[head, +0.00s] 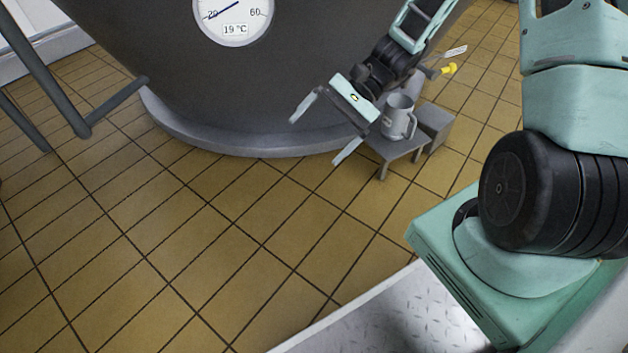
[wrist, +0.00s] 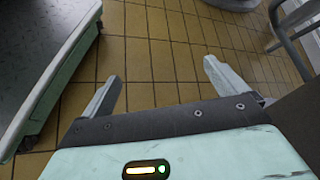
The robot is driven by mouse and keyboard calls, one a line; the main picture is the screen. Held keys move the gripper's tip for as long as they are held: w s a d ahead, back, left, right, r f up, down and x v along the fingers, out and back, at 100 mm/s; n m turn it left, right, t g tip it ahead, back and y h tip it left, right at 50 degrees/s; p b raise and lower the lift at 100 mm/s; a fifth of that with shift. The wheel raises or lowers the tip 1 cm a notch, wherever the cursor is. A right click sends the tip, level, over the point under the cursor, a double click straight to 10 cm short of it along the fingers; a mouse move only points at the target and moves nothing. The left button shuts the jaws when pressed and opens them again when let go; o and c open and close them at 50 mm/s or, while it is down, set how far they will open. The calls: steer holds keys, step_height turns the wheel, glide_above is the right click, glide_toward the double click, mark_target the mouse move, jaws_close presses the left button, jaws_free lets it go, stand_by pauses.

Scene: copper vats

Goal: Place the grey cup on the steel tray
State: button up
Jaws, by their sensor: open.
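The grey cup (head: 398,120) stands upright on a small grey stand (head: 397,148) beside the vat in the head view, with its handle towards the lower right. My gripper (head: 315,142) is open and empty, to the left of the cup, with its fingers pointing down-left, away from it. The gripper body partly overlaps the cup's left side in the picture; I cannot tell whether they touch. In the wrist view my gripper (wrist: 161,69) has its fingers apart with only tiled floor between them. The cup is not seen there. I cannot make out a steel tray in either view.
A large dark vat (head: 290,80) with a dial gauge (head: 233,18) reading 19 °C fills the back. A grey block (head: 434,124) is beside the stand. The tiled floor (head: 200,230) in the middle is clear.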

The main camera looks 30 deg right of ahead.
steer(key=s+a+r+n+h, duration=0.5)
steer(key=s+a+n, duration=0.1)
steer(key=s+n, duration=0.3)
steer(key=s+a+r+n+t+h, duration=0.1)
steer(key=s+a+r+n+h, duration=0.4)
steer(key=s+n, duration=0.4)
steer(key=shift+a+r+h, duration=0.4)
steer(key=shift+a+r, duration=0.05)
steer(key=shift+a, duration=0.15)
step_height(320, 180, up, 52)
steer(key=p, duration=5.2)
steer(key=shift+f, duration=0.1)
steer(key=shift+c, duration=0.3)
